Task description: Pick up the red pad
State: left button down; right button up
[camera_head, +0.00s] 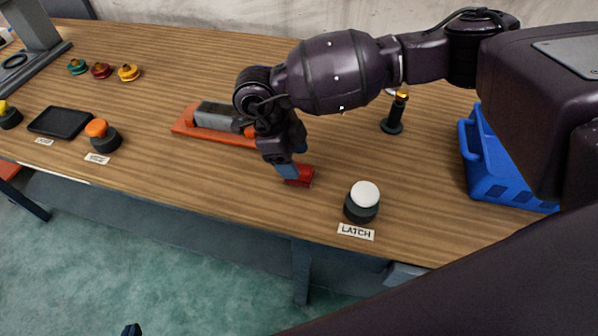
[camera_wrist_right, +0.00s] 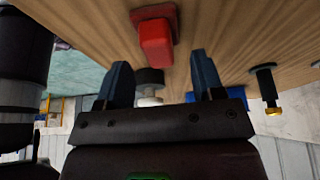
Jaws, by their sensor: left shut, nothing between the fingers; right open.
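The red pad (camera_head: 300,177) lies on the wooden table near its front edge, left of the LATCH button. My right gripper (camera_head: 289,167) is just above it, pointing down, and partly covers it in the head view. In the right wrist view the red pad (camera_wrist_right: 156,42) is a block on a wider red base, beyond the open fingertips (camera_wrist_right: 162,72). The fingers look apart from it, with nothing between them. Only a dark tip of my left gripper (camera_head: 131,330) shows at the bottom edge of the head view, away from the table.
The white-topped LATCH button (camera_head: 363,200) stands close to the right of the pad. An orange base with a grey block (camera_head: 215,117) lies behind left. A black post with a brass top (camera_head: 394,118) and a blue crate (camera_head: 485,165) are right. More buttons stand left.

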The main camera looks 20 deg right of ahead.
aim_at(299, 167)
jog(key=x, duration=0.3)
jog(key=shift+f, duration=0.15)
jog(key=shift+c, duration=0.4)
jog(key=c, duration=0.6)
notch_tip(299, 167, up, 20)
jog(key=shift+r+p, duration=0.1)
jog(key=shift+p, duration=0.85)
jog(key=shift+o, duration=1.3)
jog(key=shift+c, duration=1.1)
